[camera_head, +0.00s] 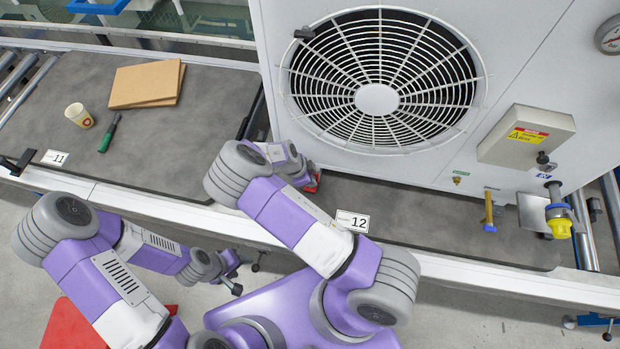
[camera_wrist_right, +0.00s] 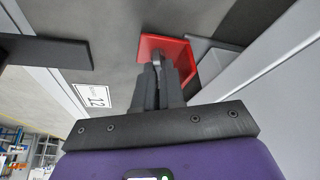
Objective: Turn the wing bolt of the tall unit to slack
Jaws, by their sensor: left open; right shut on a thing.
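The tall unit (camera_head: 505,50) is a pale cabinet with a large round fan grille, standing on station 12. My right gripper (camera_wrist_right: 158,72) is at the red, open-sided bracket (camera_wrist_right: 183,52), with its fingers shut inside the bracket's outline. The red bracket also shows by the unit's lower left corner in the head view (camera_head: 314,183), partly behind my right wrist. The wing bolt is hidden between the fingers, so its angle cannot be told. My left gripper (camera_head: 247,277) is open and empty, low in front of the bench, away from the unit.

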